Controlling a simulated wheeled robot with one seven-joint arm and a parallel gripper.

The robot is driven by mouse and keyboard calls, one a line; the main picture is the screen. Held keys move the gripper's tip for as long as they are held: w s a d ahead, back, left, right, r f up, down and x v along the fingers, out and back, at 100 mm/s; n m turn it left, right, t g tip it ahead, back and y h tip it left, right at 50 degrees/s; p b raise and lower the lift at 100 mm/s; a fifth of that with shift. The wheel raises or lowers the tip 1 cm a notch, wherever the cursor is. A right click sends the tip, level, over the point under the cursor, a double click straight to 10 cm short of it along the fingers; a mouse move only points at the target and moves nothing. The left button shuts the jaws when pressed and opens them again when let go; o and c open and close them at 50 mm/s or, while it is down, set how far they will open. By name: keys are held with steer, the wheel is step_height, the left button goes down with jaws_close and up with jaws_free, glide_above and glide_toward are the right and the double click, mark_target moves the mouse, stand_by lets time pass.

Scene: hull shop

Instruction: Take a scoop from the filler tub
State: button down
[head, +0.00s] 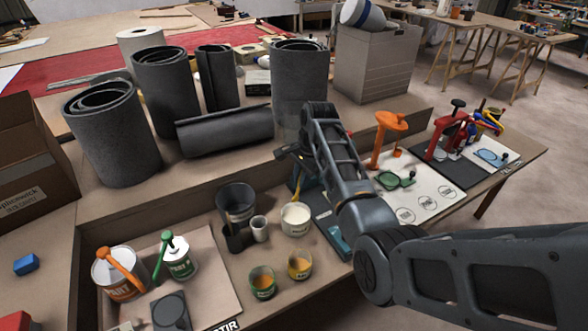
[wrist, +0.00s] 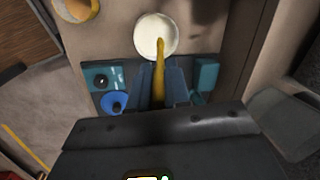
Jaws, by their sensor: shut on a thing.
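The filler tub (head: 295,222) is a small white round tub on the bench, filled with a pale cream substance. It also shows at the top of the wrist view (wrist: 143,51). My gripper (wrist: 160,84) is shut on a yellow-handled scoop (wrist: 158,70), just on the near side of the tub in that view. The scoop's far end reaches over the tub's pale contents. Whether it touches or dips into them I cannot tell. In the head view my gripper (head: 297,180) is above and behind the tub, small and partly merged with dark parts.
A dark bucket (head: 236,203) and small white cup (head: 259,229) stand left of the tub. Two amber-filled cups (head: 262,282) (head: 300,265) stand in front. A teal holder (wrist: 207,74) and blue round piece (wrist: 113,102) lie beside my fingers.

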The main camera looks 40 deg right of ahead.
steer(key=shift+w+d, duration=0.15)
steer(key=shift+d, duration=0.15)
step_height(320, 180, down, 11)
steer(key=b, duration=0.8)
steer(key=shift+f, duration=0.2)
steer(key=shift+d, duration=0.3)
stand_by(0.6)
steer(key=shift+d, duration=0.25)
steer(key=shift+r, duration=0.1)
step_height(320, 180, up, 10)
steer(key=p, duration=0.9)
steer(key=shift+r, duration=0.2)
stand_by(0.6)
